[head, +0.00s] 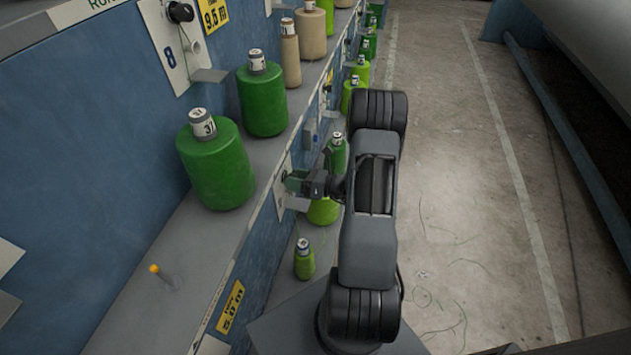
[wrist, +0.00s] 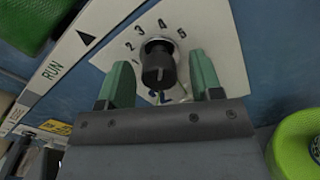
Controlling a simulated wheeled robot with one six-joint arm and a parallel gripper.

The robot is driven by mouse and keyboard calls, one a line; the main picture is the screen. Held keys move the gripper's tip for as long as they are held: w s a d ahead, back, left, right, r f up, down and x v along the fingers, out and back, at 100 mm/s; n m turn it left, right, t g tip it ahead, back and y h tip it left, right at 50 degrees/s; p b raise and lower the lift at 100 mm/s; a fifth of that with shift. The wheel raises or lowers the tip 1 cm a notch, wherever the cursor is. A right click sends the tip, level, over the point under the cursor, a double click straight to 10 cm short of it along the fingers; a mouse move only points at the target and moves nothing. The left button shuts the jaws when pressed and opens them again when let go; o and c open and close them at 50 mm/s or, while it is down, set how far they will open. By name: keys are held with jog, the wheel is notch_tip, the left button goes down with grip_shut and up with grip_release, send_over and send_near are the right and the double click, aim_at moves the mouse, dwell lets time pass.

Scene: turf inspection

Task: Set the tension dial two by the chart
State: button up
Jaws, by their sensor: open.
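A black dial knob (wrist: 158,64) sticks out of a white plate (wrist: 205,20) printed with a scale from 1 to 5 in the wrist view. A short pale mark shows on the knob's face; I cannot tell which number it points to. A dark figure below the knob is partly hidden by my gripper. My gripper (wrist: 161,82) is open, with one green finger on each side of the knob, apart from it. In the head view my gripper (head: 293,182) is at the plate (head: 280,190) on the lower blue panel; the knob is hidden there. I cannot make out a chart.
Green yarn cones (head: 215,165) stand on the upper shelf, and lighter green ones (head: 305,260) below. Another plate marked 8 with a black knob (head: 180,12) is at upper left. An orange-tipped peg (head: 162,275) stands on the shelf. The concrete floor (head: 450,180) at right is mostly clear.

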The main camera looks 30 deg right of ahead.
jog(key=v, duration=1.2)
jog(key=shift+s+d, duration=0.25)
jog(key=shift+s, duration=0.05)
jog(key=s+a+r+n+g+h+p, duration=0.3)
jog(key=s+a+n+g, duration=0.45)
jog(key=n+g, duration=0.75)
jog(key=a+r+n+t+h+p, duration=0.1)
jog(key=a+r+n+h, duration=0.2)
jog(key=r+n, duration=0.2)
jog(key=w+a+r+n+t+h+p, duration=0.1)
jog(key=a+r+n+t+h+p, duration=0.1)
jog(key=r+n, duration=0.4)
jog(key=a+r+n+t+h+p, duration=0.1)
jog(key=a+r+n+h, duration=0.3)
jog(key=r, duration=0.6)
jog(key=shift+w+a+n+t, duration=0.15)
jog(key=shift+a+n+t, duration=0.65)
jog(key=shift+n, duration=0.4)
jog(key=shift+a, duration=0.1)
